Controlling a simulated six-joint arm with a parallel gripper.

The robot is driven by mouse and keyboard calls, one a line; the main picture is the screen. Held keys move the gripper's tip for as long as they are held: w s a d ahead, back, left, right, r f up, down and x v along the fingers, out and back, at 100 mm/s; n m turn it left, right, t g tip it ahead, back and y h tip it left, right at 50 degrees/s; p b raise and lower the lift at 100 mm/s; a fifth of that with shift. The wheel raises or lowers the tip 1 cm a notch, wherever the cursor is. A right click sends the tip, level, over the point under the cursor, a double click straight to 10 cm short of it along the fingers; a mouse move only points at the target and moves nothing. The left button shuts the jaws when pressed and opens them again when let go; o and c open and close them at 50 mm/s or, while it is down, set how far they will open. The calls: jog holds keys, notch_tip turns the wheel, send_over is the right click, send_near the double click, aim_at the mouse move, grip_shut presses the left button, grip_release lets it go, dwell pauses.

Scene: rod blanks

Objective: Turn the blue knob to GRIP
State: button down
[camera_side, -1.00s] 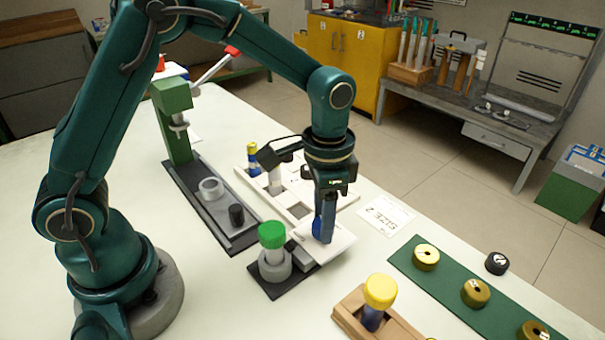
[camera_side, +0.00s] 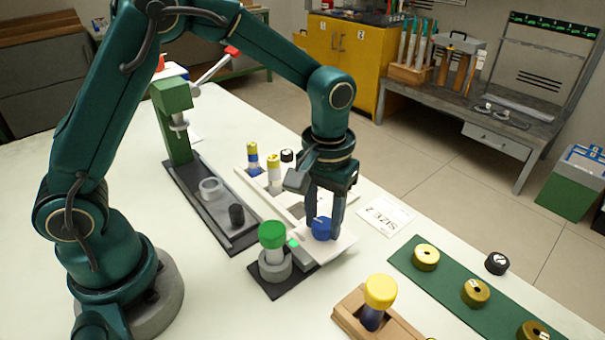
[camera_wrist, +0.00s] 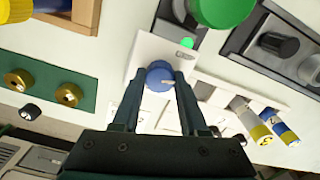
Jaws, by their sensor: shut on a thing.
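The blue knob (camera_side: 321,229) sits on a white plate (camera_side: 338,243) beside the green-capped rod fixture. It also shows in the wrist view (camera_wrist: 159,76), with a pale pointer mark on its face. My gripper (camera_side: 324,222) points down over it, and its two fingers (camera_wrist: 157,82) are shut on the knob from both sides. A small green light (camera_side: 293,243) is lit on the grey block beside the plate. I cannot read any GRIP label on the plate in these views.
The green-capped rod (camera_side: 272,240) stands close to the left of my gripper. A yellow-capped rod in a wooden block (camera_side: 348,312) is in front. Yellow-capped rods (camera_side: 274,170) stand in the white rack behind. A green strip (camera_side: 440,283) with brass rings lies right.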

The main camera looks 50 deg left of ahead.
aim_at(323, 223)
jog(key=shift+n, duration=0.3)
jog(key=shift+c, duration=2.2)
grip_release()
jog(key=shift+r, duration=2.6)
